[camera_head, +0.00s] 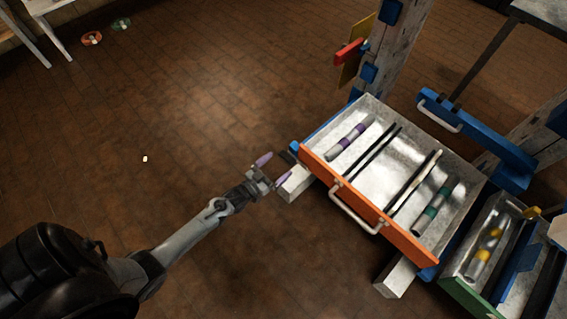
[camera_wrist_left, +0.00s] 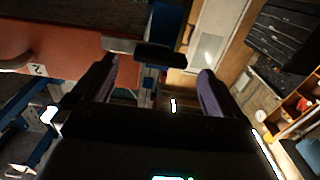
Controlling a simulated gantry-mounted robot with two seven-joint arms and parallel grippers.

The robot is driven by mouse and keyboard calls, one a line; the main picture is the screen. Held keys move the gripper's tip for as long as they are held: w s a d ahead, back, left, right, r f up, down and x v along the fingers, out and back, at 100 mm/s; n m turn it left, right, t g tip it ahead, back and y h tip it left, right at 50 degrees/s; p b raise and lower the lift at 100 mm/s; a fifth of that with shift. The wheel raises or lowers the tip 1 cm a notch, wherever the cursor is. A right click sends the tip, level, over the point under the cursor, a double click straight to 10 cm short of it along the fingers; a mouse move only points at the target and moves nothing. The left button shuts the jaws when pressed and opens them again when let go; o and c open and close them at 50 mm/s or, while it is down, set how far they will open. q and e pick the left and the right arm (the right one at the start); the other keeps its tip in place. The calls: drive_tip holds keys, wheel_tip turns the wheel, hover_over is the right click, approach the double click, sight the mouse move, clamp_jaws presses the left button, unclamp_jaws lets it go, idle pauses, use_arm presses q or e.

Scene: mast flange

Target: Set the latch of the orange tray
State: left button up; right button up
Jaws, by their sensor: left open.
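The orange tray (camera_head: 318,165) is a metal drawer with an orange front and a pale bar handle (camera_head: 356,211). It holds a purple-banded cylinder (camera_head: 349,137), a green-banded cylinder (camera_head: 437,204) and dark dividers. A dark latch-like piece (camera_head: 285,157) sits just beyond the fingers. In the left wrist view, a dark block (camera_wrist_left: 160,56) lies ahead between the open fingers, with the orange front (camera_wrist_left: 70,50) to the left. My right gripper is out of view.
A green-fronted tray (camera_head: 468,299) with a yellow-banded cylinder stands at the lower right. A pale post (camera_head: 395,50) with blue blocks and a red piece (camera_head: 349,53) rises behind the orange tray. A blue bar (camera_head: 480,140) is at right. The brick floor (camera_head: 190,110) at left is mostly clear.

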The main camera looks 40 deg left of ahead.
sight(292, 161)
use_arm(q)
drive_tip(key=shift+w+d+b, duration=0.15)
drive_tip(key=shift+w+b, duration=0.6)
drive_tip(key=shift+w, duration=1.25)
